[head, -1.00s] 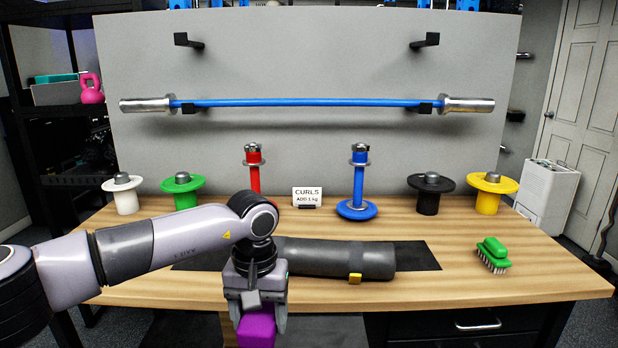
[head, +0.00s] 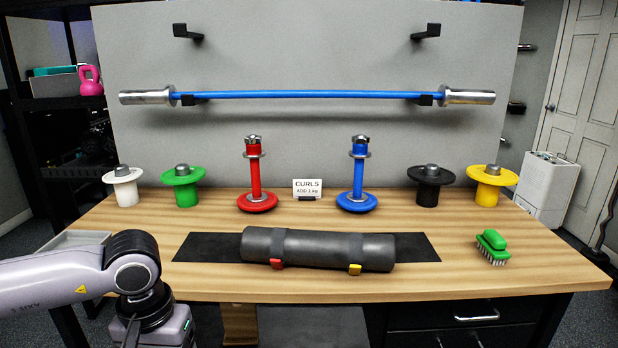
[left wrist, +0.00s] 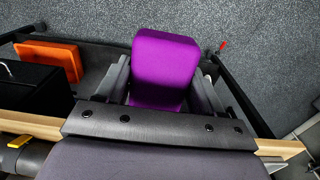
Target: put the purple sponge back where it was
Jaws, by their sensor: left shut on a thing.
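The purple sponge (left wrist: 166,62) is held between the fingers of my left gripper (left wrist: 163,88) in the left wrist view. Grey floor shows beyond it, and the wooden table edge (left wrist: 38,124) runs across the lower part of that view. In the head view my left gripper (head: 155,338) is at the bottom left, in front of the table's front edge; its fingers and the sponge are cut off below the frame. My right gripper is not in view.
A grey tray (head: 72,238) sits at the table's left end, partly behind my arm. A dark roll (head: 320,248) lies on a black mat (head: 415,246). A green brush (head: 492,247) is at the right. Red (head: 256,180) and blue (head: 358,180) dumbbell handles stand behind.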

